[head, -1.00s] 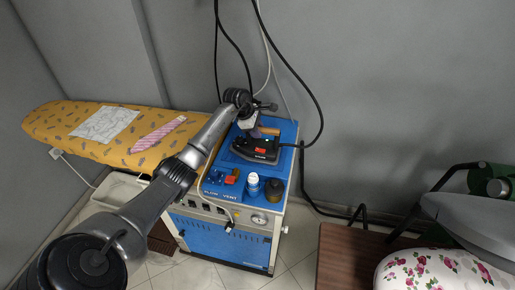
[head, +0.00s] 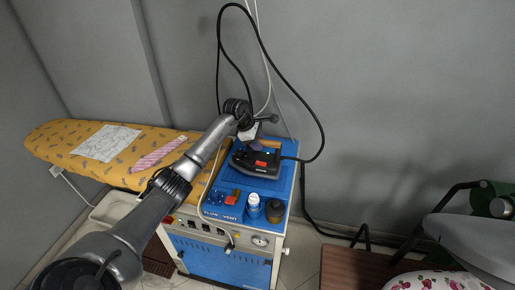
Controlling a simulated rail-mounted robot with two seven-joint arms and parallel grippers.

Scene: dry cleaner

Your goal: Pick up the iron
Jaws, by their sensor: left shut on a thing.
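The iron (head: 256,162) is dark with a red patch. It is over the top of the blue steam unit (head: 236,187), with its black cord running from its right side up the wall. My left gripper (head: 255,143) is at the iron's back side, shut on it; the fingertips are partly hidden by the wrist and the iron. The iron appears slightly raised off the blue top. My right gripper is not in view.
A white bottle (head: 253,205) and a dark jar (head: 275,211) stand on the unit's front right corner. A yellow ironing board (head: 62,140) is at left with a cloth and a striped tie. A brown table (head: 350,270) is at lower right.

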